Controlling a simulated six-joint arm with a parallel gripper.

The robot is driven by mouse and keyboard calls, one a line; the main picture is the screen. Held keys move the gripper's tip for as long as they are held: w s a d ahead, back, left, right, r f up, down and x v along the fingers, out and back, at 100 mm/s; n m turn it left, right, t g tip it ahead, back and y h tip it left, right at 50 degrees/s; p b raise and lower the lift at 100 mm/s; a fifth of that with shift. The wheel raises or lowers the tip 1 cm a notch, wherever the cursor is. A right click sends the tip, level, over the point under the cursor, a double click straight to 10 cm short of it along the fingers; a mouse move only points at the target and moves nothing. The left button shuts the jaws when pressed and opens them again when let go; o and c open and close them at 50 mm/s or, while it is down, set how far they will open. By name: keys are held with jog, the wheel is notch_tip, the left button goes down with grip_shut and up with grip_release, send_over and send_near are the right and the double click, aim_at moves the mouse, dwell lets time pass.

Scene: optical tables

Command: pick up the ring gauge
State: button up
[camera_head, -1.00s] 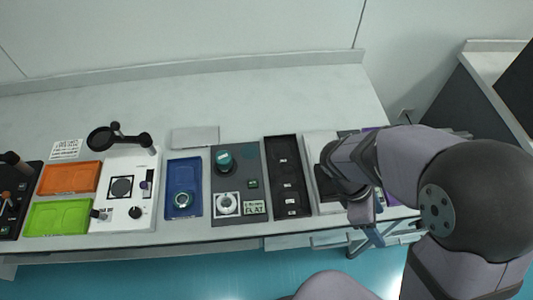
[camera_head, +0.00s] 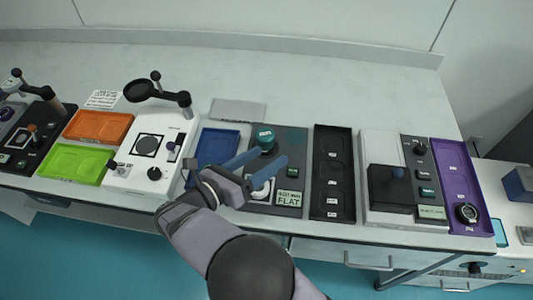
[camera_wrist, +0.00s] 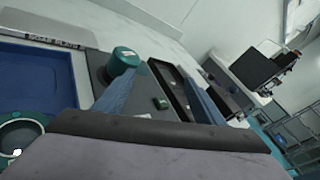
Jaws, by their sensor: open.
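My gripper (camera_head: 274,155) is open, its two blue fingers spread and empty over the grey panel; they also show in the wrist view (camera_wrist: 166,78). A dark ring-shaped part (camera_head: 467,213) lies in the purple tray (camera_head: 455,170) at the right. I cannot tell for certain which is the ring gauge.
A teal-topped knob (camera_head: 265,137) stands on the grey panel (camera_head: 290,145) close to my fingers. A black tray (camera_head: 333,155) and a white station with a black block (camera_head: 390,188) lie right. Orange (camera_head: 99,125) and green (camera_head: 62,162) trays lie left. The back of the table is clear.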

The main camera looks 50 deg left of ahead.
aim_at(258, 140)
jog(key=s+a+m+b, duration=0.1)
jog(key=b, duration=0.1)
jog(key=s+a+f+m+t+y+b, duration=0.1)
jog(key=s+a+b, duration=0.1)
jog(key=s+a+f+m+b, duration=0.1)
jog(key=b, duration=0.2)
jog(key=shift+s+a+f, duration=0.15)
jog(key=shift+s+f, duration=0.1)
jog(key=shift+s, duration=0.05)
jog(key=shift+s+a+r+m+t+b, duration=0.25)
jog(key=shift+s+a+m+t+b, duration=0.15)
jog(key=shift+s+m+b, duration=0.3)
jog(key=shift+w+a+p, duration=0.15)
jog(key=shift+w+a, duration=0.2)
jog(key=shift+w, duration=1.65)
jog(key=shift+w+a+p, duration=0.15)
jog(key=shift+w+a, duration=0.25)
jog(key=shift+w, duration=1.65)
jog(key=shift+w+a+p, duration=0.15)
jog(key=shift+w+a, duration=0.2)
jog(key=shift+w, duration=1.65)
jog(key=c, duration=1.3)
